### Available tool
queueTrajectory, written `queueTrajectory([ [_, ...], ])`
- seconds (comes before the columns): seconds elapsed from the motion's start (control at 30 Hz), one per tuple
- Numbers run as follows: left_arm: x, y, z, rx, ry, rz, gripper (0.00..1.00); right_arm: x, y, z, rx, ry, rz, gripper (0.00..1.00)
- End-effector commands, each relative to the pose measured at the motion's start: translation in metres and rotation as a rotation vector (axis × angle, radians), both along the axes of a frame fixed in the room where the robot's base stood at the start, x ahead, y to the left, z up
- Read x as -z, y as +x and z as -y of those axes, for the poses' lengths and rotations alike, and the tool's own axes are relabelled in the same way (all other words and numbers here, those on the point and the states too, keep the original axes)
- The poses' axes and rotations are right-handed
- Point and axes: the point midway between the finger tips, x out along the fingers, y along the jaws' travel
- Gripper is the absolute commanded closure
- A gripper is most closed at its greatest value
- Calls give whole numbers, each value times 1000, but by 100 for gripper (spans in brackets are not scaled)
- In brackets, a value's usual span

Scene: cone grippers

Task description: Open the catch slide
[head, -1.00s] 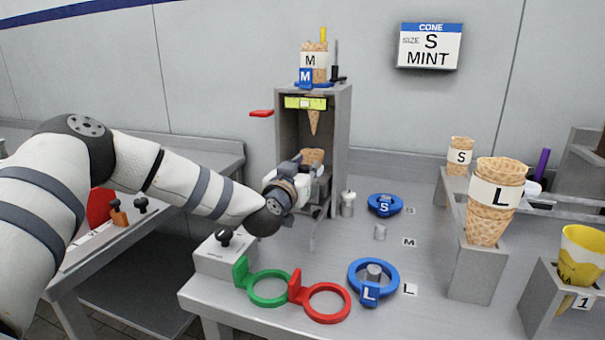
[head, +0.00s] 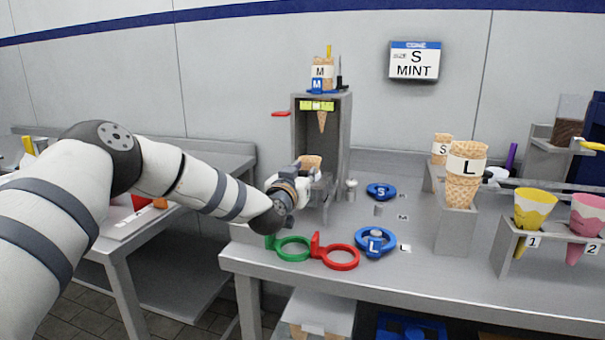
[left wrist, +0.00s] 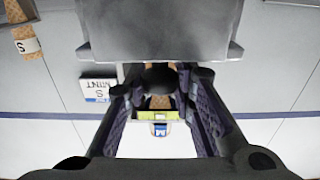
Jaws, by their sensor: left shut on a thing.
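The grey cone dispenser (head: 343,130) stands at the back of the table, with a cone tip hanging inside and another cone (head: 311,162) low in its opening. My left gripper (head: 308,178) is at the front of this opening, low down. In the left wrist view, which is upside down, its fingers (left wrist: 160,95) are shut on a dark round knob (left wrist: 160,76). A broad grey metal piece (left wrist: 160,30) lies beside the knob. I cannot tell how far the catch slide is out, as my gripper and wrist hide most of it. My right gripper is not in view.
Green (head: 293,248), red (head: 340,257) and blue L (head: 375,242) rings lie in front, with a blue S ring (head: 381,191) to the right. A cone marked L (head: 466,172) stands in a grey holder. A wall sign (head: 414,61) reads S MINT.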

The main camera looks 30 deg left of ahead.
Motion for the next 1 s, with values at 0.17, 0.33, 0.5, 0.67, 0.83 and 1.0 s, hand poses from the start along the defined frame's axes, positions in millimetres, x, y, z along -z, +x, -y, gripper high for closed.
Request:
queueTrajectory([
  [0.17, 1, 0, 0, 0, -1, -2, 100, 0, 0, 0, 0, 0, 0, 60],
  [0.33, 1, 0, 0, 0, 0, -1, 57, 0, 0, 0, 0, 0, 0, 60],
  [0.5, 0, 0, 0, 0, 0, 0, 57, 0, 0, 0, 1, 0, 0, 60],
  [0.67, -1, -5, 1, 0, -1, 1, 57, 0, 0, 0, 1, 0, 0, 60],
  [0.83, -1, -40, 10, 2, -2, 0, 57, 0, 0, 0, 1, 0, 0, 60],
  [1.0, 0, -84, 20, 1, -2, -1, 57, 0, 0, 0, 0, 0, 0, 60],
])
